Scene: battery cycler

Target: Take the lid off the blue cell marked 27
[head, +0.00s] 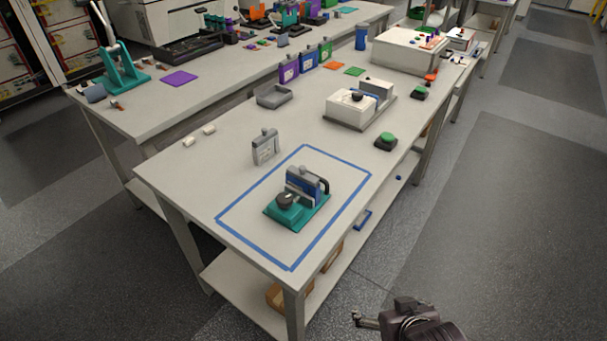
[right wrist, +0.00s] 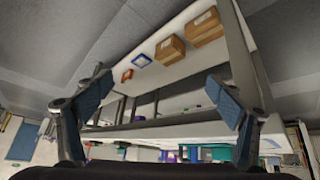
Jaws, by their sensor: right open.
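A blue cell with a grey top (head: 303,188) stands in a teal fixture (head: 284,217) on the near table, inside a blue tape rectangle. The fixture has a dark round knob at its front left and a dark curved part at its right. The number on the cell is too small to read. My right gripper (head: 357,319) is at the bottom of the head view, off the table's near right side and well apart from the cell. In the right wrist view its two fingers (right wrist: 158,88) are spread with nothing between them. My left gripper is not in view.
A grey cell-shaped block (head: 265,147) stands behind the tape. A grey tray (head: 273,95), a white device (head: 360,105) and a green button (head: 386,140) are farther back. Purple and blue cells (head: 307,59) stand beyond. Boxes (right wrist: 170,51) lie on the lower shelf. The right floor is clear.

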